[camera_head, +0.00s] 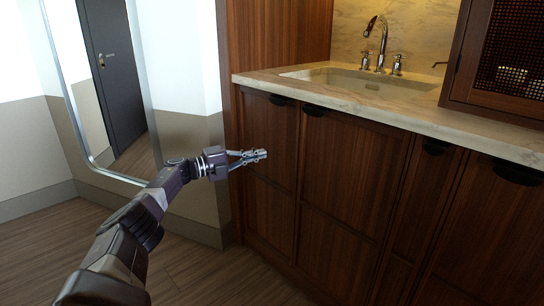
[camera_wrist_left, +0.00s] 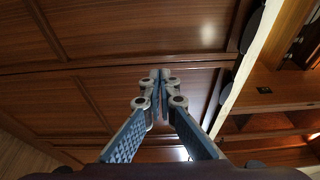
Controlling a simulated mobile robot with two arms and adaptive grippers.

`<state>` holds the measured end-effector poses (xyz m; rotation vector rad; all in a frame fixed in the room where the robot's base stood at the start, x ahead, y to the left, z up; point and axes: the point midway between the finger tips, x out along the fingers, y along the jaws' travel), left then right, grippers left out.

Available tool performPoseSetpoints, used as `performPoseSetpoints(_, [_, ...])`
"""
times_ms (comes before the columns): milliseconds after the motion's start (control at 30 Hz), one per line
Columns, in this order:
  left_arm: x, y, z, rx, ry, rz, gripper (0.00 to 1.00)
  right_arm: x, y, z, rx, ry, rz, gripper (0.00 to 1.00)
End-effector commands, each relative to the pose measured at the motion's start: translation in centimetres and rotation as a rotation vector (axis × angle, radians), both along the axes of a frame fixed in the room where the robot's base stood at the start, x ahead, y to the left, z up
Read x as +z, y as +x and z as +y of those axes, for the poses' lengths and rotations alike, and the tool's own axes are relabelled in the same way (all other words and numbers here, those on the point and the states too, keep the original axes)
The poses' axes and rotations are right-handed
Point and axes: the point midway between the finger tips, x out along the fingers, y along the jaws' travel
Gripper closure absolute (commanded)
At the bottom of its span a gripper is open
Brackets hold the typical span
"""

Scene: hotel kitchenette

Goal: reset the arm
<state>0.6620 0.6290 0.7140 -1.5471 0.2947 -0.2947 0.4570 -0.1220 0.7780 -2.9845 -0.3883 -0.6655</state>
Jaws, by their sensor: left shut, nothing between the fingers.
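My left arm (camera_head: 150,205) reaches in from the lower left in the head view. Its gripper (camera_head: 258,155) is shut and empty, in front of the dark wooden cabinet doors (camera_head: 340,180) below the counter. In the left wrist view the two fingers of the left gripper (camera_wrist_left: 160,80) meet at their tips with nothing between them. I cannot tell the exact gap between fingertips and cabinet. My right gripper is not in view.
A marble counter (camera_head: 290,88) with a sink (camera_head: 365,80) and faucet (camera_head: 376,45) runs above the cabinets. Dark handles (camera_head: 515,172) stick out under its edge. A mirror (camera_head: 105,80) hangs on the left wall. The wooden floor (camera_head: 200,272) at lower left looks clear.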

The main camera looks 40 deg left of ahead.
Motion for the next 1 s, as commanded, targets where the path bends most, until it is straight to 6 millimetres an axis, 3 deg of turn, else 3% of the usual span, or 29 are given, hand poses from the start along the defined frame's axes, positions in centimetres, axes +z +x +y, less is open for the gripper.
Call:
performPoseSetpoints(333, [-0.1,-0.6,0.5,-0.004,-0.001,0.001,1.0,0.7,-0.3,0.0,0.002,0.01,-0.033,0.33])
performPoseSetpoints(467, [-1.2,0.5,-2.0,-0.036,-0.018,0.004,1.0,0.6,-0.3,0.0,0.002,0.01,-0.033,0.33])
performPoseSetpoints(567, [-3.2,2.1,-6.9,-0.093,-0.056,0.007,1.0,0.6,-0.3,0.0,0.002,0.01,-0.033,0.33])
performPoseSetpoints(733, [-7.3,3.7,-19.0,-0.21,-0.188,0.016,1.0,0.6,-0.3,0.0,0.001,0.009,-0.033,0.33])
performPoseSetpoints(867, [-9.4,2.8,-28.7,-0.286,-0.335,0.025,1.0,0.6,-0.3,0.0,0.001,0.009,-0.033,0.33])
performPoseSetpoints(1000, [-10.1,-0.2,-38.6,-0.347,-0.534,0.044,1.0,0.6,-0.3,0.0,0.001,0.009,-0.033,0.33])
